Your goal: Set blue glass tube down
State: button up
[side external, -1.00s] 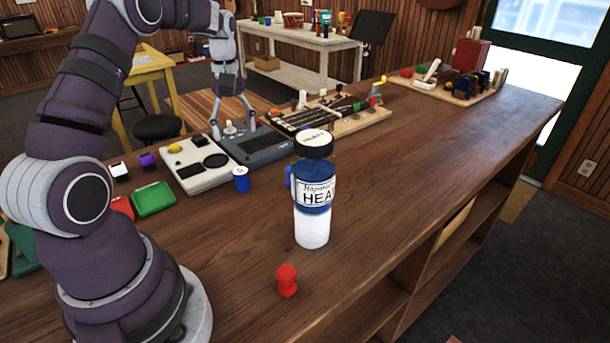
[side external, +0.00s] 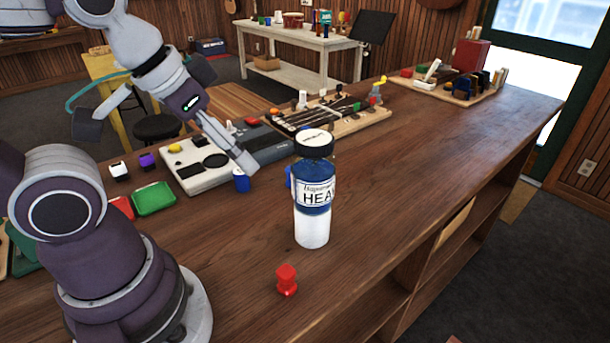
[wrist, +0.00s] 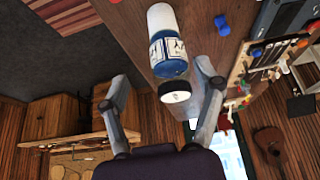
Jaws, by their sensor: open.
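A small blue cylinder (side external: 241,180), which looks like the blue tube, stands on the wooden counter (side external: 400,165) just in front of the grey-and-white devices. Another blue piece (side external: 289,177) is mostly hidden behind a large labelled bottle (side external: 313,190), so I cannot be sure which is the tube. My gripper (side external: 168,145) is open with fingers spread wide and nothing held. One finger's tip appears close to the blue cylinder in the side view; contact cannot be told. In the wrist view, my gripper (wrist: 162,95) frames the bottle (wrist: 168,45), and a blue piece (wrist: 256,53) lies to the right.
A red spool-like piece (side external: 287,280) stands near the bottle. A green tray (side external: 154,198) and small bottles (side external: 119,171) are at left. A ukulele neck board (side external: 325,115) lies behind. The counter right of the bottle is clear.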

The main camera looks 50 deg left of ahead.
jog(key=m+g+y, duration=0.4)
jog(key=m+y, duration=0.5)
jog(key=m, duration=0.3)
send_near(241, 175)
jog(key=s, duration=0.1)
jog(key=s+d+f, duration=0.1)
jog(key=s, duration=0.1)
jog(key=s+d, duration=0.1)
jog(key=shift+s+f, duration=0.3)
jog(key=m+t, duration=0.1)
jog(key=m, duration=0.1)
jog(key=a+f+m+y, duration=0.1)
jog(key=m, duration=0.1)
jog(key=w+m+t+y, duration=0.1)
jog(key=m, duration=0.1)
jog(key=shift+w+a+f+m+t, duration=0.2)
jog(key=shift+a+m+t, duration=0.1)
jog(key=shift+a+m, duration=0.1)
jog(key=m, duration=0.1)
jog(key=m+t, duration=0.1)
jog(key=m+y, duration=0.1)
jog(key=m, duration=0.1)
jog(key=shift+w+f+t, duration=0.3)
jog(key=shift+w, duration=0.05)
jog(key=shift+m, duration=0.3)
jog(key=x, duration=1)
jog(key=shift+w+a+f, duration=0.1)
jog(key=shift+w+a, duration=0.1)
jog(key=shift+a, duration=0.05)
jog(key=c, duration=1.2)
